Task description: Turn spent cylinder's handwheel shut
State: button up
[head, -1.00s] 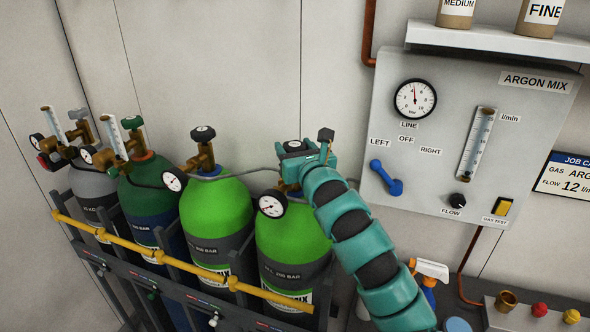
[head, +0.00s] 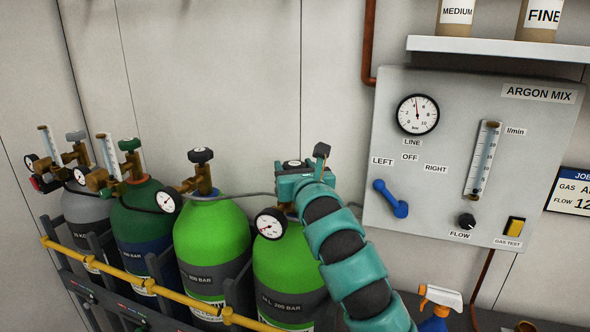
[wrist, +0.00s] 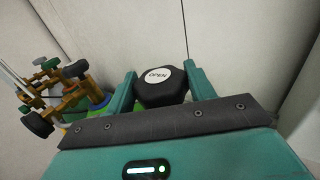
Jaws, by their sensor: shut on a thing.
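My gripper (head: 296,180) is at the top of the right bright green cylinder (head: 283,268), shut on its black handwheel (head: 292,163). In the wrist view the handwheel (wrist: 162,90) sits between the two teal fingers (wrist: 163,85), and its white cap label reads OPEN. This cylinder's round gauge (head: 271,224) faces forward; its reading is too small to be sure of. My gripper and arm hide most of the valve. The left bright green cylinder (head: 212,240) has its own black handwheel (head: 201,155) and gauge (head: 168,201).
A dark green cylinder (head: 135,220) and a grey cylinder (head: 85,207) with flow tubes stand further left. A yellow rail (head: 150,287) runs in front. The ARGON MIX panel (head: 440,95) at right has a line gauge (head: 417,114) and a slanted blue lever (head: 391,198). A spray bottle (head: 437,306) stands below.

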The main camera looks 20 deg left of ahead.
jog(key=shift+f, duration=0.1)
jog(key=o, duration=1)
jog(key=shift+s+d, duration=0.1)
jog(key=b+v, duration=0.9)
jog(key=v, duration=0.8)
jog(key=shift+s, duration=0.1)
